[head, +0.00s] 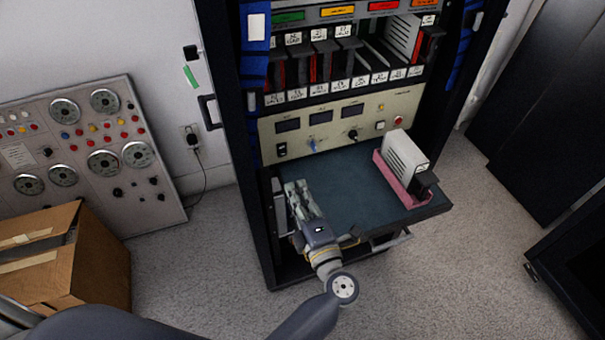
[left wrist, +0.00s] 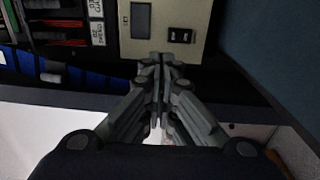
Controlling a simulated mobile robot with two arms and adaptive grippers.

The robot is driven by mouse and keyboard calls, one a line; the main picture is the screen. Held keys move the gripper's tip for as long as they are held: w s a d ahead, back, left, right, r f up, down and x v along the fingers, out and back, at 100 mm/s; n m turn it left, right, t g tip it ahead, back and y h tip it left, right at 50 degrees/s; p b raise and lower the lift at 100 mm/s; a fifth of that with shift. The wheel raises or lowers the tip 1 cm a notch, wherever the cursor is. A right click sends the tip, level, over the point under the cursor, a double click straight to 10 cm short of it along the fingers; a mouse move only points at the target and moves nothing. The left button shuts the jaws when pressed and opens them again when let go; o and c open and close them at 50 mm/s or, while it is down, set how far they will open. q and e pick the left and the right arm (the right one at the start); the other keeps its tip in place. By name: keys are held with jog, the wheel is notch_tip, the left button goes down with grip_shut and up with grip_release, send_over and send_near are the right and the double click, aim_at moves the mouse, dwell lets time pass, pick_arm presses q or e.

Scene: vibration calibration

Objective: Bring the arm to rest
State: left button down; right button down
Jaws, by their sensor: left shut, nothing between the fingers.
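My left gripper (head: 303,200) is over the left part of the dark pull-out shelf (head: 345,185) of the rack, below the beige control panel (head: 340,125). In the left wrist view the fingers of the left gripper (left wrist: 160,75) are closed together with nothing between them. The beige panel (left wrist: 165,45) with a small display and a switch shows beyond the fingertips. A white module (head: 405,155) with a dark end stands in a pink holder (head: 395,180) at the right of the shelf, apart from the gripper. My right gripper is not in view.
A row of labelled module slots (head: 340,60) fills the rack above the panel. An open cardboard box (head: 65,260) stands on the floor at left, before a gauge console (head: 85,150). Dark cabinets (head: 550,110) stand at right. The carpet (head: 450,270) right of the rack is clear.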

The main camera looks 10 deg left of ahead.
pick_arm(q)
jog(key=w+d+r+m+t+h, duration=0.1)
jog(key=d+r+m+t+h, duration=0.5)
jog(key=m+h, duration=0.5)
jog(key=s+d+f+m+g+h, duration=0.45)
jog(key=m+g+h, duration=0.3)
jog(key=m, duration=0.35)
jog(key=s+a+f+m+g+y, duration=0.2)
jog(key=s+a+f+g+y, duration=0.3)
jog(key=s+a, duration=0.45)
jog(key=s+a+f+m+g+y, duration=0.3)
jog(key=s+a+f+g, duration=0.25)
jog(key=s+a, duration=0.45)
notch_tip(320, 180, down, 28)
jog(key=s+d+g, duration=0.1)
jog(key=s, duration=0.2)
jog(key=s+a+f+g, duration=0.1)
jog(key=s+a+f, duration=0.2)
jog(key=s+f, duration=1.2)
jog(key=shift+s+f, duration=0.15)
jog(key=shift+s, duration=0.4)
